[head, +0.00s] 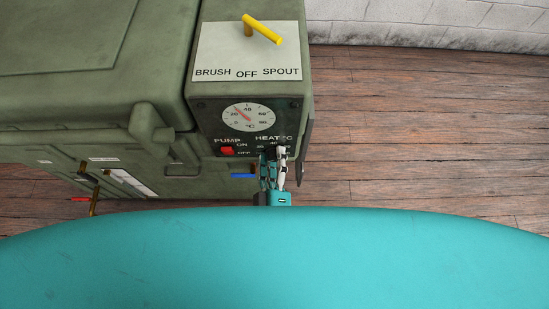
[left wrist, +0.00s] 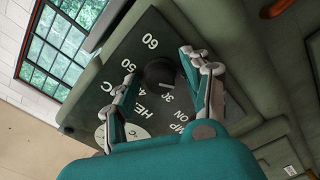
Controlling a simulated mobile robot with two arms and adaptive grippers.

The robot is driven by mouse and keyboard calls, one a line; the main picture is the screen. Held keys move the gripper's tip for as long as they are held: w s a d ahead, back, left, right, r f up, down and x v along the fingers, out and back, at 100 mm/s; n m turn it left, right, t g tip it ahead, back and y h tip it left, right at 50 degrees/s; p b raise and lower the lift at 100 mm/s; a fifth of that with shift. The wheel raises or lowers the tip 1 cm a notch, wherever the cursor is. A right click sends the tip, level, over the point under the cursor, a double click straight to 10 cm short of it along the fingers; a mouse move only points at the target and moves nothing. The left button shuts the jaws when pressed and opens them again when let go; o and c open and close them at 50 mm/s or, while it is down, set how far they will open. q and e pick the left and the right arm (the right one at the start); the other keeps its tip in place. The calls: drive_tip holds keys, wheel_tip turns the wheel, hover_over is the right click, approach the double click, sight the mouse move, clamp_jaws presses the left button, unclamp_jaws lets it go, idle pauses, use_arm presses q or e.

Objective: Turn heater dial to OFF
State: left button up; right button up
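The heater dial (left wrist: 160,73) is a round black knob on the dark panel, with 60, 50 and 30 readable around it in the left wrist view. In the head view the dial is mostly hidden behind my left gripper (head: 272,156), under the HEAT °C label. In the left wrist view the fingers of my left gripper (left wrist: 159,68) stand apart, one on each side of the dial, with small gaps to it; contact is not clear. My right gripper is not in view.
A red pump switch (head: 227,150) sits left of the dial, below a round temperature gauge (head: 248,117). A yellow lever (head: 262,28) stands on the BRUSH/OFF/SPOUT plate (head: 222,56). A blue handle (head: 243,176) is below the switch. Open wooden floor (head: 420,130) lies to the right.

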use_arm(q)
drive_tip(key=shift+o, duration=0.4)
drive_tip(key=shift+s, duration=0.15)
drive_tip(key=shift+s, duration=0.4)
drive_tip(key=s, duration=0.6)
drive_tip(key=shift+s, duration=0.25)
